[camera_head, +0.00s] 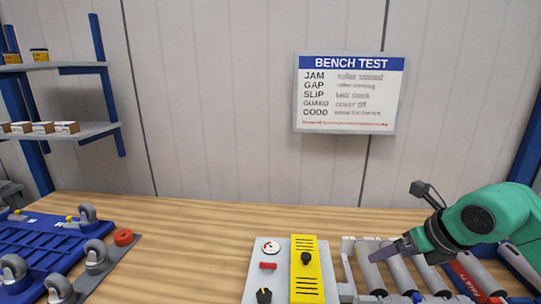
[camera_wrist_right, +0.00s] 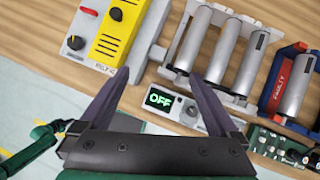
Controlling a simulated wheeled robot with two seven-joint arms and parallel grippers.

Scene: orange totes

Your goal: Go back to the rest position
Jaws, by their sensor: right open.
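My right gripper (camera_head: 378,254) reaches in from the right in the head view, above the roller unit (camera_head: 398,272). In the right wrist view the two dark fingers of the gripper (camera_wrist_right: 158,80) stand wide apart with nothing between them. Beyond the fingertips are the roller unit (camera_wrist_right: 228,52) and a small display reading OFF (camera_wrist_right: 160,98). The fingers look apart from these things, but the exact height is unclear.
A grey and yellow control box (camera_head: 306,272) stands left of the rollers. A blue base with casters (camera_head: 40,240) and a red button (camera_head: 123,237) are at the left. Bare wooden bench (camera_head: 190,245) lies between.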

